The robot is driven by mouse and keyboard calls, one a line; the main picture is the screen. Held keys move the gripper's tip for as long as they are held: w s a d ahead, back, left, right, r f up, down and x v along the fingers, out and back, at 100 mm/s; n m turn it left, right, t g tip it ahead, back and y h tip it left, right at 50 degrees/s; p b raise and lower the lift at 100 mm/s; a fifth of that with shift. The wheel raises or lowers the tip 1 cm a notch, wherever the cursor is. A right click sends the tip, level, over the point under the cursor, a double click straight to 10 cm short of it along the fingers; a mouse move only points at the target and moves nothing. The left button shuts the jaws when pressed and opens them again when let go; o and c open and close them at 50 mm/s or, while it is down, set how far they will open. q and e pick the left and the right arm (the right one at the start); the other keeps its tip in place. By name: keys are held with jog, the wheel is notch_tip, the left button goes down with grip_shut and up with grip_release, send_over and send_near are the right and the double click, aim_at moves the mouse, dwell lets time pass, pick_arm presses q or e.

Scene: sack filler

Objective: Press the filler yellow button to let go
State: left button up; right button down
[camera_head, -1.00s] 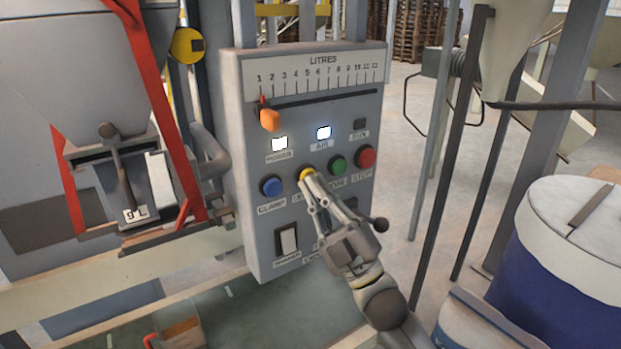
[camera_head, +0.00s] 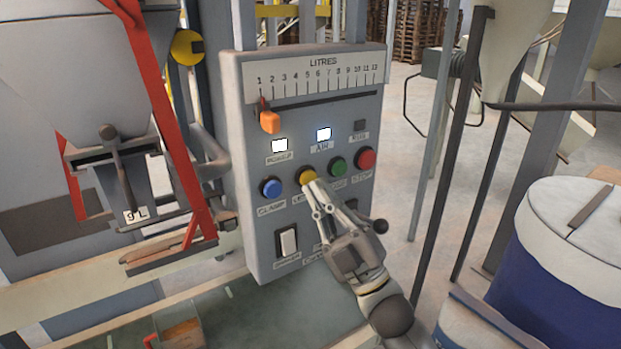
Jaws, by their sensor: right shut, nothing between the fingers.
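The grey control panel (camera_head: 232,120) of the filler stands upright in the middle. Its yellow button (camera_head: 305,176) sits in the button row between the blue button (camera_head: 271,187) and the green button (camera_head: 337,166). My right gripper (camera_head: 313,184) is shut and empty, its fingertips just below and right of the yellow button. They overlap its lower edge in the picture; I cannot tell whether they touch it. The fingers partly cover the label under the button. The filler spout with a "9 L" tag (camera_head: 136,215) hangs at the left. My left gripper is not in view.
A red stop button (camera_head: 365,158) is right of the green one. An orange slider (camera_head: 269,121) sits above the lit power lamp (camera_head: 279,145) and air lamp (camera_head: 323,134). A black-and-white switch (camera_head: 287,241) is below. A blue drum (camera_head: 565,270) stands at right.

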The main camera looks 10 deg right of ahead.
jog(key=shift+s, duration=0.1)
jog(key=s+d, duration=0.2)
jog(key=s, duration=0.3)
jog(key=shift+s+p, duration=0.3)
jog(key=shift+s, duration=0.05)
dwell(0.5)
